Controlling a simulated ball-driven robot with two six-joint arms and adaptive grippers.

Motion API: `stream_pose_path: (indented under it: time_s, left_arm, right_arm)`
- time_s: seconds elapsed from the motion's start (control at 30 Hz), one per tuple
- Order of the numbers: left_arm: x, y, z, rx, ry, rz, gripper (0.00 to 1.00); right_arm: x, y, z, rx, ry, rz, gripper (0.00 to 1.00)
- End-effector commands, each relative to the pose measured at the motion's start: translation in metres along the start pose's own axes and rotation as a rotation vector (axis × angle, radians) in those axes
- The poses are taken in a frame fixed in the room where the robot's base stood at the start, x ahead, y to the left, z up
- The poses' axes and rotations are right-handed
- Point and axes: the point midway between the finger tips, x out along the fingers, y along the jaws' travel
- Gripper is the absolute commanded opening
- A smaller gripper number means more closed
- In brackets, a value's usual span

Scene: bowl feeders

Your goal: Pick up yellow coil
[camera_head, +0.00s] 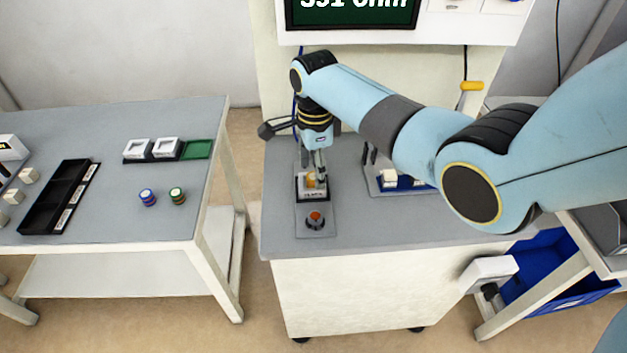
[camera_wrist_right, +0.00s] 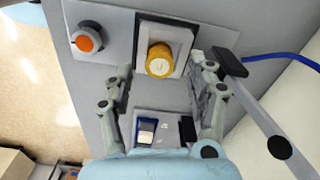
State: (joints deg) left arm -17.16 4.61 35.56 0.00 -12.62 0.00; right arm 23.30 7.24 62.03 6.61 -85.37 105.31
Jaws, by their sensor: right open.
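The yellow coil (camera_wrist_right: 160,60) stands in a dark-framed white square holder (camera_wrist_right: 178,38) on a grey plate. In the head view the coil (camera_head: 311,181) shows only in part, behind the gripper fingers. My right gripper (camera_wrist_right: 160,85) is open, with one finger to each side below the coil in the wrist view; the coil is near the gap between them. In the head view my right gripper (camera_head: 318,172) points down over the holder. I cannot tell whether the fingers touch the coil. My left gripper is not in view.
An orange button (camera_head: 315,217) sits in front of the holder. A tray with white and blue parts (camera_head: 390,181) is to the right. On the left table (camera_head: 120,220) are a blue coil (camera_head: 147,197), a green coil (camera_head: 177,195) and a black compartment tray (camera_head: 62,196). A screen (camera_head: 352,12) is behind.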

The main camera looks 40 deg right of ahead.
Motion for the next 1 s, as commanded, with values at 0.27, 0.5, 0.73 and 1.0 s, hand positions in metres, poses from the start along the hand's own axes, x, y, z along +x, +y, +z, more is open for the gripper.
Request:
stream_pose_path:
  time_s: [0.27, 0.5, 0.73, 1.0]
  left_arm:
    - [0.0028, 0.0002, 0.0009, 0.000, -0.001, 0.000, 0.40]
    - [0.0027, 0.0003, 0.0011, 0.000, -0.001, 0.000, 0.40]
    - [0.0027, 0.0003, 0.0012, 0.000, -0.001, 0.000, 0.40]
    - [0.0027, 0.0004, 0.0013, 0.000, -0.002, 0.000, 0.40]
  right_arm:
    - [0.0158, 0.0003, 0.0013, -0.001, -0.002, -0.001, 0.57]
    - [0.0156, 0.0005, 0.0012, -0.001, -0.001, -0.001, 0.38]
    - [0.0156, 0.0006, 0.0012, -0.001, -0.001, 0.000, 0.08]
    - [0.0154, 0.0005, 0.0012, -0.001, -0.001, 0.000, 0.00]
